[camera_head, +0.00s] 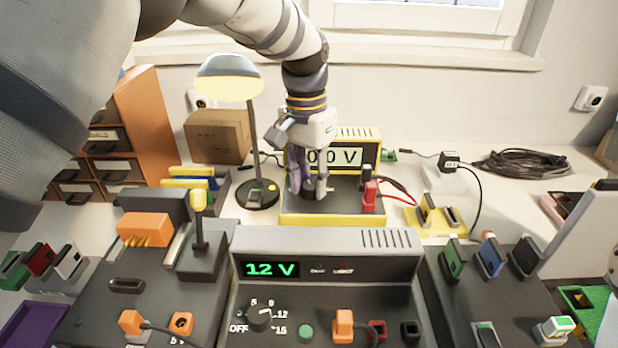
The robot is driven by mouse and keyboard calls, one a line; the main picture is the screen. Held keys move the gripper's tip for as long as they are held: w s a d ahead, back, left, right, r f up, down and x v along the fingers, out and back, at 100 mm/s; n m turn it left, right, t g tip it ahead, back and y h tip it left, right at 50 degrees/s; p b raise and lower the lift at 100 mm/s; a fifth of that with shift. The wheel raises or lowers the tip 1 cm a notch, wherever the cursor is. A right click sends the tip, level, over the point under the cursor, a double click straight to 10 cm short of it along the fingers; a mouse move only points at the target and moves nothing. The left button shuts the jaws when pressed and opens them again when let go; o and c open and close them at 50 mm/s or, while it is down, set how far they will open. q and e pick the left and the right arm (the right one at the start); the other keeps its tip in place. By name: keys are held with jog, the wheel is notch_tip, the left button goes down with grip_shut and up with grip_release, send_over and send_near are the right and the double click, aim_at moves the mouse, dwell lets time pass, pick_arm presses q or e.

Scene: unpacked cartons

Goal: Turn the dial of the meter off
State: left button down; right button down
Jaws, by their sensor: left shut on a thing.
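The meter (362,192) is a yellow and dark box behind the front power unit, with a lit display (347,157) that reads "00 V" in the part that shows. My left gripper (308,192) comes down from above onto the left part of the meter's top panel. Its fingers are shut on the meter's dial, which they almost wholly hide. I cannot tell which mark the dial points to. Red and black plugs (370,195) sit in the meter's right side. My right gripper is not in view.
A power unit (390,245) showing "12 V", with its own dial (260,312), stands in front. A desk lamp (230,80) and a carton (217,136) stand left of the meter. A coiled black cable (520,163) lies at the back right.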

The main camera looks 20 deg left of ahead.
aim_at(306, 185)
pick_arm(q)
jog(key=n, duration=0.4)
jog(key=shift+p, duration=0.3)
jog(key=shift+n, duration=2)
jog(key=c, duration=1.3)
grip_release()
jog(key=r, duration=1.2)
jog(key=shift+s+a, duration=0.15)
jog(key=shift+a, duration=0.2)
